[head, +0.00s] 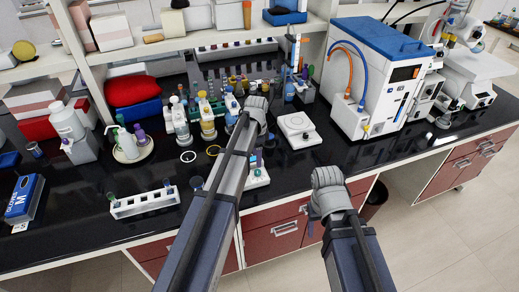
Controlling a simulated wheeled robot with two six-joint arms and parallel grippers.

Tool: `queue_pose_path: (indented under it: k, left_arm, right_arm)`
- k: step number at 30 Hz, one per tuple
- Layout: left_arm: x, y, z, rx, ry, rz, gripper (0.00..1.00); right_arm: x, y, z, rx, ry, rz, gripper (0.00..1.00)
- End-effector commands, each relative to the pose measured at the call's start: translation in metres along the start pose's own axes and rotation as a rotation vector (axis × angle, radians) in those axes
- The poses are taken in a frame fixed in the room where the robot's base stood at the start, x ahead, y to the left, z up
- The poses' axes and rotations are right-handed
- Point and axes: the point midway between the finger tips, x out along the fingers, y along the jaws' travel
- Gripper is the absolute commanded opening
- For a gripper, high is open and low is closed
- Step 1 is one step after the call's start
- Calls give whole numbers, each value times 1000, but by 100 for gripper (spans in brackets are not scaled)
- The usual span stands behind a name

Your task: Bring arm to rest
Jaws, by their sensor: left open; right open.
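My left arm reaches from the bottom of the head view up over the black bench. My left gripper (257,106) is a grey shape above the bench, in front of the bottles and to the left of a small white device. My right gripper (327,178) is lower and to the right, near the bench's front edge. Both look empty and apart from each other. Their fingertips are small and hard to make out. What lies directly under the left forearm is partly hidden.
A white balance-like device (298,130) sits between the grippers. A white tube rack (144,202) stands at the front left. A white instrument with a blue top (375,80) stands at the right. Several bottles crowd the left and middle. Red drawers (272,228) lie below.

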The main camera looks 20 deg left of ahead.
Motion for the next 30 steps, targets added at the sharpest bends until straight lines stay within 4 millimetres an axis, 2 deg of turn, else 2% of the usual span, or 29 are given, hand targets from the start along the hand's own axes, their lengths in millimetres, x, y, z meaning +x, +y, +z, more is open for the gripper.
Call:
queue_pose_path:
  k: [5,8,11,15,18,21,25,30]
  left_arm:
    - [0,1,0,-1,0,0,64]
    - [5,21,-4,-33,-6,1,64]
    - [16,70,-12,-129,-21,-1,64]
    - [32,155,-18,-327,-51,-13,64]
    - [42,205,-15,-465,-69,-29,64]
    - [48,244,-10,-581,-80,-46,64]
    - [53,272,-4,-682,-88,-63,64]
    - [54,282,-2,-731,-91,-70,64]
  right_arm:
    - [0,0,0,0,0,0,57]
    - [5,0,0,0,0,0,57]
    - [16,-2,-1,0,0,0,57]
    - [32,-3,-2,-1,0,0,57]
    - [42,-4,-2,-2,0,0,57]
    - [49,-5,-3,-2,0,1,57]
    - [54,-5,-3,-2,0,1,57]
    - [54,-5,-3,-2,0,1,57]
